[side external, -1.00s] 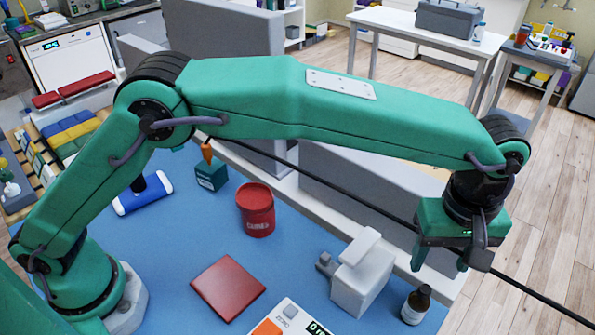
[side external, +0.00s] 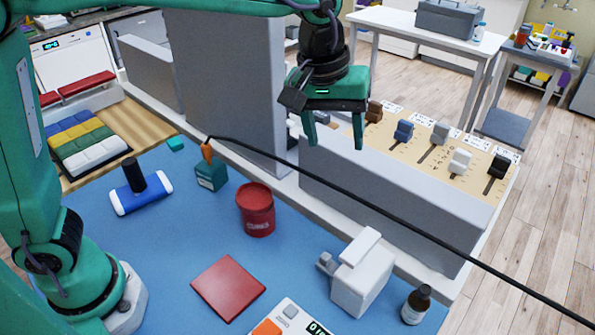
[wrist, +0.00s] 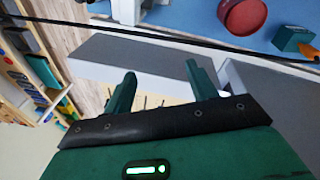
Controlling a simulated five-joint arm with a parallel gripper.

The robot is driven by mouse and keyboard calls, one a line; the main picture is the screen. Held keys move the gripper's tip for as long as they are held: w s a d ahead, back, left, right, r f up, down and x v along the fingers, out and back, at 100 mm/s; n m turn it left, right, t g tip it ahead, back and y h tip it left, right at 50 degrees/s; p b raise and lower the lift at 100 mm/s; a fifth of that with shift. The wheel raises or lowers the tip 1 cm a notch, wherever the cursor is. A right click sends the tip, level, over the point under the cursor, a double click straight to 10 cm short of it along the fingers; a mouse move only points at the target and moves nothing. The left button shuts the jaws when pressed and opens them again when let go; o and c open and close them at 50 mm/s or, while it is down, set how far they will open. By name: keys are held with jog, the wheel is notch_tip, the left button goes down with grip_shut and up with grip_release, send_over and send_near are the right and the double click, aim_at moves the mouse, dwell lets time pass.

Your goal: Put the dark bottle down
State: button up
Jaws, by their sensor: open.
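The dark bottle (side external: 416,304) stands upright on the blue mat (side external: 190,235), near its lower right corner, beside a white device. It has a black cap and a pale label. My gripper (side external: 337,143) is open and empty, raised above the grey partition and well to the upper left of the bottle. In the wrist view my gripper (wrist: 160,85) shows two green fingers spread apart with nothing between them. I cannot make out the bottle in the wrist view.
A black cable (side external: 390,224) stretches diagonally across the scene. Grey partitions (side external: 385,208) line the mat's far edge, with a slider board (side external: 430,140) behind. A red tub (side external: 256,210), white device (side external: 362,275) and red pad (side external: 228,287) occupy the mat.

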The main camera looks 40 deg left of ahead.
jog(key=s+a+r+m+t, duration=0.1)
jog(key=s+a, duration=0.3)
jog(key=a, duration=0.3)
jog(key=s+a+r+m+t, duration=0.1)
jog(key=s+a, duration=0.2)
jog(key=a, duration=0.4)
jog(key=s+a+f+m, duration=0.1)
jog(key=s+a+f, duration=0.1)
jog(key=s+a, duration=0.2)
jog(key=s+a+f+m+t+y, duration=0.1)
jog(key=s+a+f, duration=0.2)
jog(key=s, duration=0.3)
jog(key=shift+s+a+m+t, duration=0.15)
jog(key=shift+a+m+t, duration=0.2)
jog(key=shift+a, duration=0.45)
jog(key=shift+f, duration=0.1)
